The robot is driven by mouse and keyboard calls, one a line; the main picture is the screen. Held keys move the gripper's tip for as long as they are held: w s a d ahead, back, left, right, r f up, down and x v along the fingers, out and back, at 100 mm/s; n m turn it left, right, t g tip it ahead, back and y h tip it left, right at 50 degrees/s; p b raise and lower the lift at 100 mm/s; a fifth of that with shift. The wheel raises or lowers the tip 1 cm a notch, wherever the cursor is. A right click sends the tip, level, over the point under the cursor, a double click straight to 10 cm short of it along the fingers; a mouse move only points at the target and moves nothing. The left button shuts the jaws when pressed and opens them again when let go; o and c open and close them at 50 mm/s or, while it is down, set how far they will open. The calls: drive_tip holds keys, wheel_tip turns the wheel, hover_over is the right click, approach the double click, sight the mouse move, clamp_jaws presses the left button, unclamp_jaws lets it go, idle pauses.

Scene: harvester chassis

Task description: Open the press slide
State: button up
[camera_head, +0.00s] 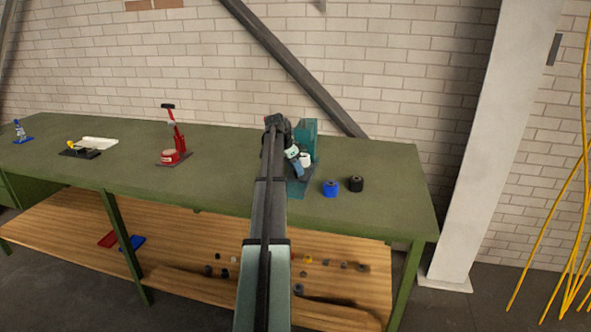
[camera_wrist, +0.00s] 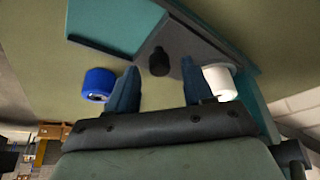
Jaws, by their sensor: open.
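The teal press (camera_head: 309,135) stands on the green bench, partly hidden behind my arm. In the wrist view its teal body (camera_wrist: 115,25) and a dark grey plate (camera_wrist: 200,50) show. A black round knob (camera_wrist: 159,62) is on the dark plate. My gripper (camera_wrist: 158,76) is open, its two blue fingers on either side of the knob in the picture. I cannot tell whether they touch it. A white cylinder (camera_wrist: 219,82) is partly behind the right finger; it also shows at the press in the head view (camera_head: 305,159). In the head view my gripper (camera_head: 296,168) is in front of the press.
A blue cylinder (camera_head: 330,189) and a black cylinder (camera_head: 356,184) stand right of the press. A red lever tool (camera_head: 174,150) stands left on the bench (camera_head: 220,170). Further left are a black-based item (camera_head: 80,153), a pale tray (camera_head: 97,143) and a blue-based item (camera_head: 20,132).

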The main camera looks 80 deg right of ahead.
drive_tip(key=shift+s+d+f, duration=0.15)
drive_tip(key=shift+f, duration=0.3)
drive_tip(key=shift+c, duration=0.4)
clamp_jaws()
